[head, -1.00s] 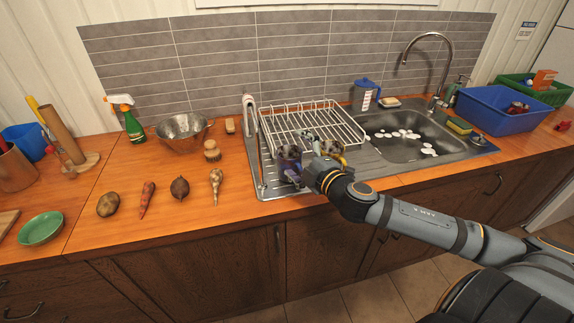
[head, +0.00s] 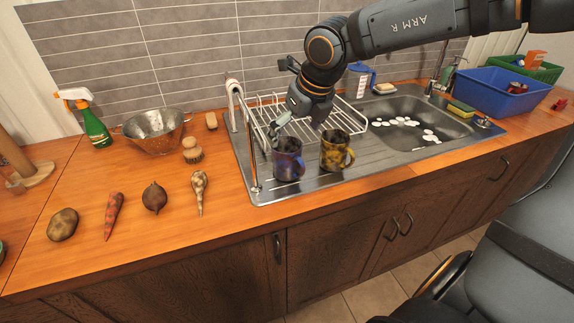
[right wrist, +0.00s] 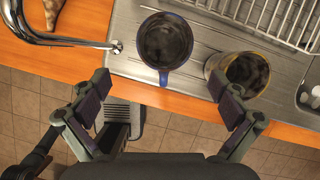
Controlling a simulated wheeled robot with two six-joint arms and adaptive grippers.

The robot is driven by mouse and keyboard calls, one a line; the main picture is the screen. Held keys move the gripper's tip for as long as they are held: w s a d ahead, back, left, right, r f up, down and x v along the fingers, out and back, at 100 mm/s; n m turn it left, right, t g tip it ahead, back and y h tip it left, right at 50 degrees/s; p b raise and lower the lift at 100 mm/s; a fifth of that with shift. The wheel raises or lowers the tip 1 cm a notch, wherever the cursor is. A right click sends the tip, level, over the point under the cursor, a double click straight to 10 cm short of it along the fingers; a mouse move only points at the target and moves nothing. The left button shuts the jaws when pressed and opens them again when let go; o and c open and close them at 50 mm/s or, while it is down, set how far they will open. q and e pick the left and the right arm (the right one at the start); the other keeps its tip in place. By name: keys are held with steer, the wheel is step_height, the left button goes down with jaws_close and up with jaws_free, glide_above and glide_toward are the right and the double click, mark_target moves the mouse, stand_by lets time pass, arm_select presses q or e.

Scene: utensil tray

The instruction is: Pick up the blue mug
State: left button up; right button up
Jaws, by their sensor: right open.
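The blue mug (head: 287,162) stands upright on the steel drainboard near its front left, with dark stains on it. In the right wrist view the blue mug (right wrist: 165,50) shows from above, its interior dark and its handle toward the bottom of the picture. My right gripper (head: 302,122) is open and empty. In the head view it hangs just above and behind the mugs. In the right wrist view its fingers (right wrist: 163,106) are spread wide, with the blue mug beyond the gap between them. My left gripper is out of view.
A stained yellow mug (head: 337,151) stands close to the right of the blue mug. A wire dish rack (head: 262,112) is behind them. The faucet-like steel tube (head: 240,118) rises to the left. The sink (head: 408,138) lies right; the counter front (head: 150,250) has free room.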

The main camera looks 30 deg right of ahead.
mark_target(289, 154)
steer(key=x, duration=0.9)
steer(key=shift+w+d+f+p, duration=0.2)
steer(key=shift+d+f+p, duration=0.1)
steer(key=shift+p, duration=0.1)
steer(key=shift+s+r, duration=0.15)
steer(key=shift+s, duration=0.05)
steer(key=shift+c, duration=1.6)
steer(key=shift+w, duration=0.1)
steer(key=c, duration=1.2)
